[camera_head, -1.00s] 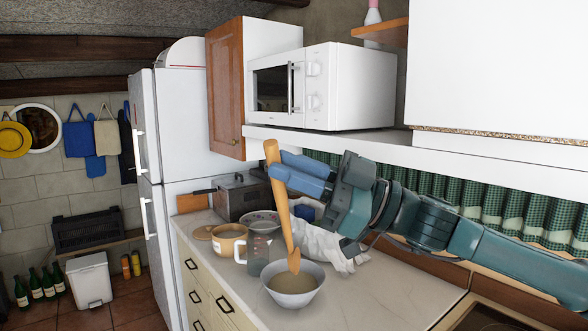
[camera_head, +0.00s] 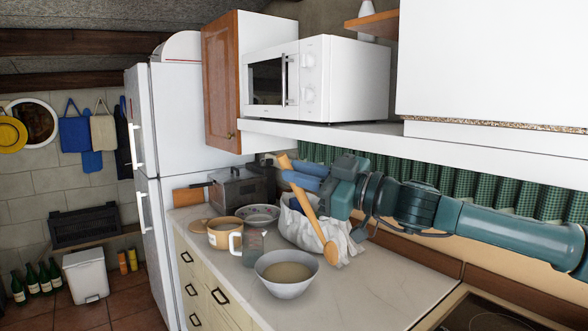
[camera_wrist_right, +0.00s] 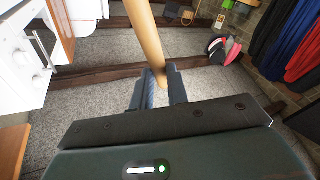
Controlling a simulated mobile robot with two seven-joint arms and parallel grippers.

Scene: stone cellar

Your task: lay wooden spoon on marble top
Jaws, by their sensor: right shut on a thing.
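The wooden spoon (camera_head: 313,221) is held tilted in my right gripper (camera_head: 296,180), its handle end up and its bowl end low, in front of a white cloth. In the right wrist view the spoon's shaft (camera_wrist_right: 147,42) stands between the two fingers (camera_wrist_right: 160,88). The marble top (camera_head: 352,290) is a pale veined counter below the spoon. The spoon's low end appears above the counter, and I cannot tell its exact height. My left gripper is not in view.
A grey bowl (camera_head: 287,287) with tan contents stands on the counter near the spoon. A hob (camera_head: 490,312) is at the front right. Marble right of the bowl is bare.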

